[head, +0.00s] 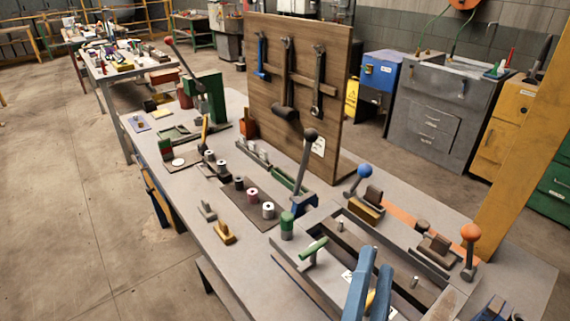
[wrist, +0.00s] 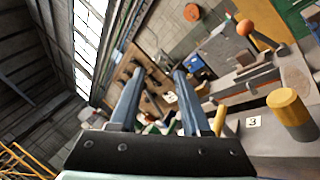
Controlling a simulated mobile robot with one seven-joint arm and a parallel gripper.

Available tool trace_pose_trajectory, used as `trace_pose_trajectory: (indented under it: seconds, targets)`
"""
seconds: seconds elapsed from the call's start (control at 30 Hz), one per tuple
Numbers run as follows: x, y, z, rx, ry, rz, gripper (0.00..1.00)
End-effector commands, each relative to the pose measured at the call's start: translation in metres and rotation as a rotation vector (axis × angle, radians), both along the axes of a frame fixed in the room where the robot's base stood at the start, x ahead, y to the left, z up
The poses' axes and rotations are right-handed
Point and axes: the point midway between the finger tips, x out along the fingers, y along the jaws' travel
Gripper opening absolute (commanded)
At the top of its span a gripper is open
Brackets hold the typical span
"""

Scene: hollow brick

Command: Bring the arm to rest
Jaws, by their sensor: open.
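My gripper (head: 375,259) shows at the lower middle right of the head view, with two blue fingers above the near end of the workbench (head: 185,212). In the wrist view, my gripper (wrist: 156,76) has its fingers spread apart, with nothing held between them. Something yellow shows between the fingers in the head view, partly hidden by them. The wrist view looks tilted, across the bench to the tool board (wrist: 150,85) and up to a wall and windows. No part of the fingers visibly touches anything.
A blue-knobbed lever (head: 363,172), an orange-knobbed lever (head: 470,234) and a green-handled piece (head: 313,249) stand near my gripper. A black-knobbed lever (head: 309,136) rises farther back. A yellow cylinder (wrist: 290,113) stands at right in the wrist view. Floor (head: 65,190) is clear at left.

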Motion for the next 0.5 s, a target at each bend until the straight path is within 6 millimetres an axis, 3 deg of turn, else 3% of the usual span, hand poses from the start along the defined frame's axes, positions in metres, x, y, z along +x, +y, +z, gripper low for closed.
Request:
trace_pose_trajectory:
  seconds: [0.03,0.23,0.37,0.5]
  targets:
    - [0.011,0.002,0.035,0.159,-0.128,0.045,0.47]
    - [0.032,0.017,0.144,0.795,-0.526,0.338,0.47]
    - [0.033,0.039,0.216,1.182,-0.706,0.617,0.47]
    - [0.020,0.069,0.287,1.545,-0.787,0.954,0.47]
